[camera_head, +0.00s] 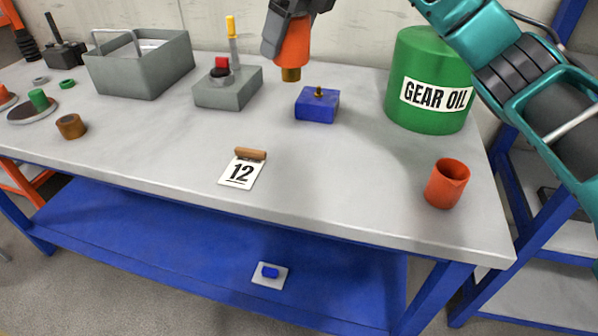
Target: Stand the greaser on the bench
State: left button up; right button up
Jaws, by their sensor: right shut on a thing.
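The greaser (292,45) looks like an orange cylinder with a brass-coloured lower end. It hangs roughly upright, brass end down, at the top of the view. My right gripper (287,28) is shut on its upper part, and the dark fingers hide some of it. The greaser appears clear of the bench (340,185), whose grey top runs across the view. A blue block (316,107) with a small brass fitting on top sits on the bench below and slightly right of the greaser. My left gripper is not in view.
A green GEAR OIL drum (418,65) and an orange cup (447,184) stand at the right. A grey control box (228,92) with a yellow-tipped lever and a grey toolbox (135,72) stand left. The bench's middle right is clear.

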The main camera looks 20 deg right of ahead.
pick_arm(q)
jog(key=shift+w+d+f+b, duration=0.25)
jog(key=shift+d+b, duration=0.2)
jog(key=shift+b, duration=0.5)
pick_arm(e)
notch_tip(320, 180, down, 20)
jog(key=shift+f, duration=0.1)
jog(key=o, duration=1.2)
jog(key=shift+s, duration=0.1)
